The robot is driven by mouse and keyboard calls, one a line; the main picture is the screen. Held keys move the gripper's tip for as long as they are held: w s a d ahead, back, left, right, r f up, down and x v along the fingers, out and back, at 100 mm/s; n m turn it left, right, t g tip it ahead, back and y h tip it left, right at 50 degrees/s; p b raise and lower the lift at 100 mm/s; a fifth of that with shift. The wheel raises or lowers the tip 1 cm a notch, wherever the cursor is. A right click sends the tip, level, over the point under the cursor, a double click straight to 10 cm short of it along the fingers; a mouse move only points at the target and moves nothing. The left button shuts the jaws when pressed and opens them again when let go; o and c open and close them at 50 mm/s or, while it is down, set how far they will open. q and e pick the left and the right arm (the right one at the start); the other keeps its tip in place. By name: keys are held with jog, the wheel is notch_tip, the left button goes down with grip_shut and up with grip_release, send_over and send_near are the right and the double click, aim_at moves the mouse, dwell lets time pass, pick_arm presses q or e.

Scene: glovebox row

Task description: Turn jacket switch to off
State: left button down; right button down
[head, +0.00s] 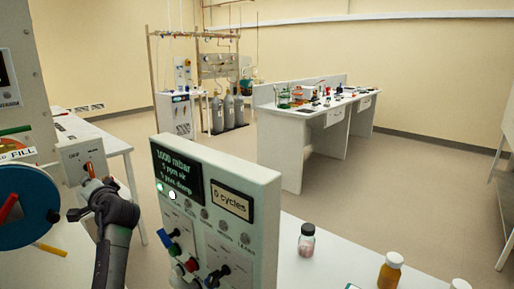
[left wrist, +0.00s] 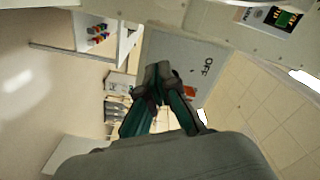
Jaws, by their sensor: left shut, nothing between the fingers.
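The jacket switch is a grey-white box (head: 72,157) at the left in the head view, with a small orange lever (head: 89,168) on its face. In the left wrist view, the box face (left wrist: 183,48) carries the word OFF, and the orange lever (left wrist: 190,91) shows beside my fingers. My left gripper (head: 92,186) is shut and empty, its tips close to the lever. The fingers (left wrist: 158,75) cover part of the box face, and I cannot tell whether they touch the lever. The right gripper is not in view.
A control panel (head: 262,187) with a display and coloured valve knobs stands right of my left arm. A blue reel (head: 22,207) is at the far left. A small bottle (head: 307,240) and an amber bottle (head: 390,270) stand on the front bench. Open floor lies beyond.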

pick_arm(q)
jog(key=shift+s+f, duration=0.15)
jog(key=shift+f, duration=0.1)
jog(key=shift+s, duration=0.1)
jog(key=p+v, duration=0.1)
jog(key=v, duration=0.4)
jog(key=shift+s+d, duration=0.25)
jog(key=shift+s, duration=0.05)
jog(key=c, duration=1.9)
grip_release()
